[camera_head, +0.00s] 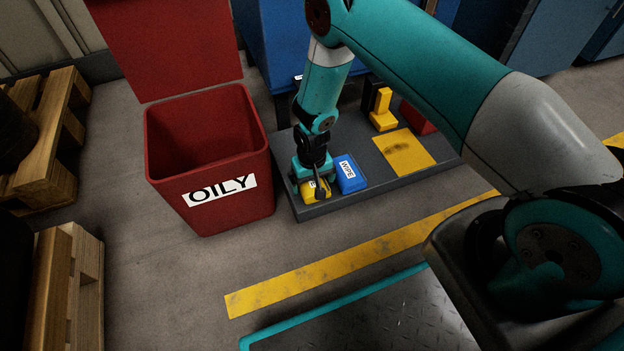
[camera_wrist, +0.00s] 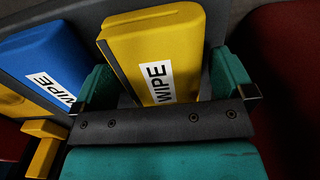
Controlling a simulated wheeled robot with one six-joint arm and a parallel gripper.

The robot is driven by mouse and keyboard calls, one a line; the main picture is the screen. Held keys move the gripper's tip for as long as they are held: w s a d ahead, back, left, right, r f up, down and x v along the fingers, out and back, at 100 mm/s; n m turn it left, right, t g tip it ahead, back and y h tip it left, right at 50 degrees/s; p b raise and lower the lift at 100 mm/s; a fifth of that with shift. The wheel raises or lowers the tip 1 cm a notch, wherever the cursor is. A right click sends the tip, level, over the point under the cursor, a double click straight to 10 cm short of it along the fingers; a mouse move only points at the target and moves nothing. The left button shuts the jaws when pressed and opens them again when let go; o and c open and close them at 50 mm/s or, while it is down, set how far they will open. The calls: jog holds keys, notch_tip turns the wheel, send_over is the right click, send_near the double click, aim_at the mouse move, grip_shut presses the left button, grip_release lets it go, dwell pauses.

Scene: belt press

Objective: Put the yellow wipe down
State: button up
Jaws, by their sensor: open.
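The yellow wipe (camera_head: 308,197), a block-like pad with a white WIPE label, rests on the left end of a low dark platform (camera_head: 378,182). In the wrist view the yellow wipe (camera_wrist: 150,45) lies between the two teal fingers of my gripper (camera_wrist: 165,84). My gripper (camera_head: 315,175) is open, low over the wipe and partly hiding it in the head view. I cannot tell if a finger touches it. A blue wipe (camera_head: 351,174) with the same label stands just right of it; it also shows in the wrist view (camera_wrist: 35,50).
A red open bin labelled OILY (camera_head: 210,165) stands close on the left. A worn yellow patch (camera_head: 404,152) and a yellow upright block (camera_head: 382,112) are further right on the platform. A yellow floor stripe (camera_head: 350,258) runs in front. Wooden pallets (camera_head: 75,270) are at left.

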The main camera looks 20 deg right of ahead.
jog(key=s+a+r+n+y+p, duration=0.1)
jog(key=s+a+r+p, duration=0.15)
jog(key=r, duration=0.95)
jog(key=s+a+r+n+y+p, duration=0.1)
jog(key=r+p, duration=0.2)
jog(key=r, duration=0.9)
jog(key=s+a+r+p, duration=0.1)
jog(key=r+p, duration=0.1)
jog(key=r, duration=1.1)
jog(key=s+r+n+y, duration=0.1)
jog(key=s+r+n, duration=0.1)
jog(key=s+r, duration=0.5)
jog(key=s+r+n+y, duration=0.1)
jog(key=s+r+n, duration=0.2)
jog(key=s+r, duration=0.5)
jog(key=s, duration=0.4)
jog(key=shift+s, duration=0.4)
